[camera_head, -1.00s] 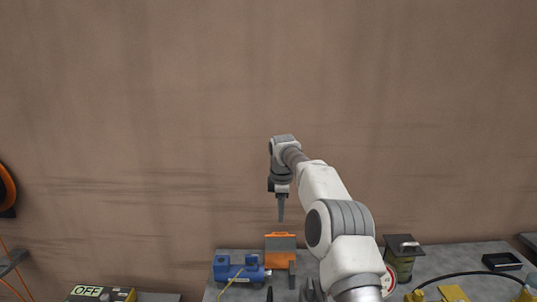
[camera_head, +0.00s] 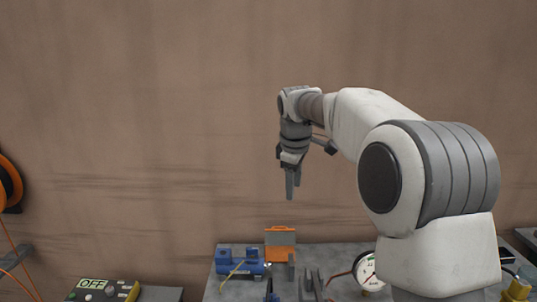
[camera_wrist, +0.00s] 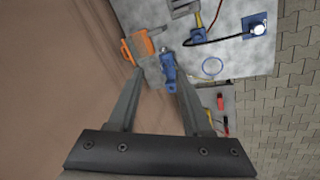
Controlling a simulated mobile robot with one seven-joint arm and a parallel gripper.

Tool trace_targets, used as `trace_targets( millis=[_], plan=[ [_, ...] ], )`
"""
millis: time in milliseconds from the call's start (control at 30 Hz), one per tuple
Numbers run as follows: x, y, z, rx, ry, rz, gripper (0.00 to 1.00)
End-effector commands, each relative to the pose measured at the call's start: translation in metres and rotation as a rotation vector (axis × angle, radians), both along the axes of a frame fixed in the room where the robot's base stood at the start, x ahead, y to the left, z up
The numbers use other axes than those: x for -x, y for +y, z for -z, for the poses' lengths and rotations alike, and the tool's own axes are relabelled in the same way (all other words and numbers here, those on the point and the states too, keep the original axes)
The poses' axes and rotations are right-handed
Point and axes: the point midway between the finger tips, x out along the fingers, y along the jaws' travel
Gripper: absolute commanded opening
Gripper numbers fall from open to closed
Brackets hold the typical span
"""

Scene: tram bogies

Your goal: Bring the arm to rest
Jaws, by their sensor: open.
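My arm is raised and bent in the head view, with its large grey-banded elbow filling the right side. My gripper (camera_head: 291,196) points straight down and hangs in the air above the grey bench. In the wrist view its two fingers (camera_wrist: 155,84) stand apart with nothing held between them. Beyond the fingertips, well below, are an orange vise-like fixture (camera_wrist: 140,45) and a blue device (camera_wrist: 168,68). The same orange fixture (camera_head: 280,237) and blue device (camera_head: 238,262) show in the head view, under and left of the gripper.
The grey bench (camera_head: 335,254) carries a round white gauge (camera_head: 367,271) and grey upright pieces. A panel marked OFF (camera_head: 92,284) is at the lower left. An orange reel (camera_head: 8,184) is on the left. A brown wall stands behind. My elbow hides the bench's right part.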

Motion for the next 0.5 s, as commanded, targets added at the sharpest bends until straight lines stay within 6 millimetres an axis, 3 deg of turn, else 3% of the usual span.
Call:
trace_targets(
  millis=[200, 500],
  plan=[
    [0.069, -0.019, -0.032, -0.054, -0.047, 0.190, 0.50],
    [0.169, -0.046, -0.043, -0.156, -0.104, 0.465, 0.50]
  ],
)
